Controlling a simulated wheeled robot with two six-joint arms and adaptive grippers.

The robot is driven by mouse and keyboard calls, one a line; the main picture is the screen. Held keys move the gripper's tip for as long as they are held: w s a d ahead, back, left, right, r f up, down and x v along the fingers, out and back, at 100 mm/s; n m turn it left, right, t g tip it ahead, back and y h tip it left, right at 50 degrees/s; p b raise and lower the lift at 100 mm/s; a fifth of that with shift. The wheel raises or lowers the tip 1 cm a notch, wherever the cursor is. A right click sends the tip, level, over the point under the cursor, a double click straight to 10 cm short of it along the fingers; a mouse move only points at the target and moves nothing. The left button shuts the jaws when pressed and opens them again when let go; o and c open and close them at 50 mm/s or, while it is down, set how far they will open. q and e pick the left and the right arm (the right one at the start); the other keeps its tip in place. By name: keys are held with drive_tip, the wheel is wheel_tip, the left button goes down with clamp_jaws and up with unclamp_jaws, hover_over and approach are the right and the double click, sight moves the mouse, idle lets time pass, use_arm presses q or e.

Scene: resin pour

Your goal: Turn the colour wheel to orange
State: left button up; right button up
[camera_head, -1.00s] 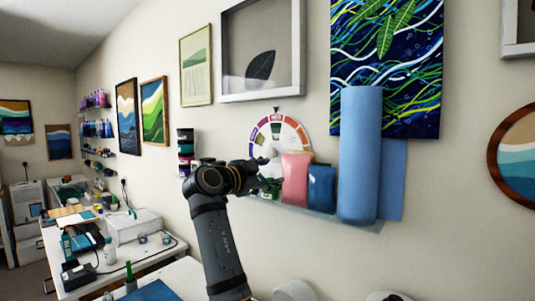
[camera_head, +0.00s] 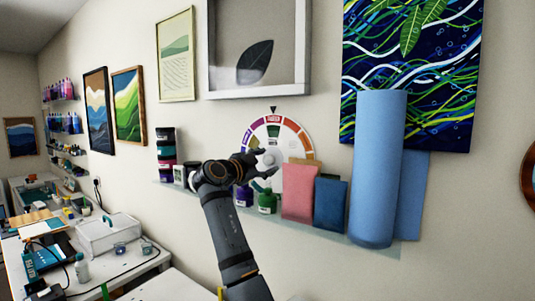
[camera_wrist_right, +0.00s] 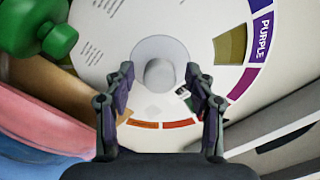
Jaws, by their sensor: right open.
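The round white colour wheel (camera_head: 291,146) hangs on the wall with coloured segments round its rim. A small black pointer (camera_head: 273,110) sits above it, over a red segment. My right gripper (camera_head: 268,168) is in front of the wheel's lower left part and hides some of it. In the right wrist view, my open right gripper (camera_wrist_right: 160,80) has one finger on each side of the grey central knob (camera_wrist_right: 160,72), with gaps visible; contact is not clear. A PURPLE segment (camera_wrist_right: 262,37) shows at right, and orange segments (camera_wrist_right: 180,123) show low between the fingers. My left gripper is not in view.
Below the wheel, a shelf (camera_head: 325,236) holds a green bottle (camera_head: 267,202), a pink pouch (camera_head: 298,190), a blue pouch (camera_head: 329,203) and a tall blue roll (camera_head: 376,170). Stacked jars (camera_head: 166,148) stand left. A white workbench (camera_head: 130,263) is at lower left.

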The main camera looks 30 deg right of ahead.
drive_tip(key=shift+w+d+r, duration=0.1)
drive_tip(key=shift+d+r, duration=0.1)
drive_tip(key=shift+d, duration=0.45)
drive_tip(key=shift+c, duration=1.1)
drive_tip(key=c, duration=0.5)
clamp_jaws()
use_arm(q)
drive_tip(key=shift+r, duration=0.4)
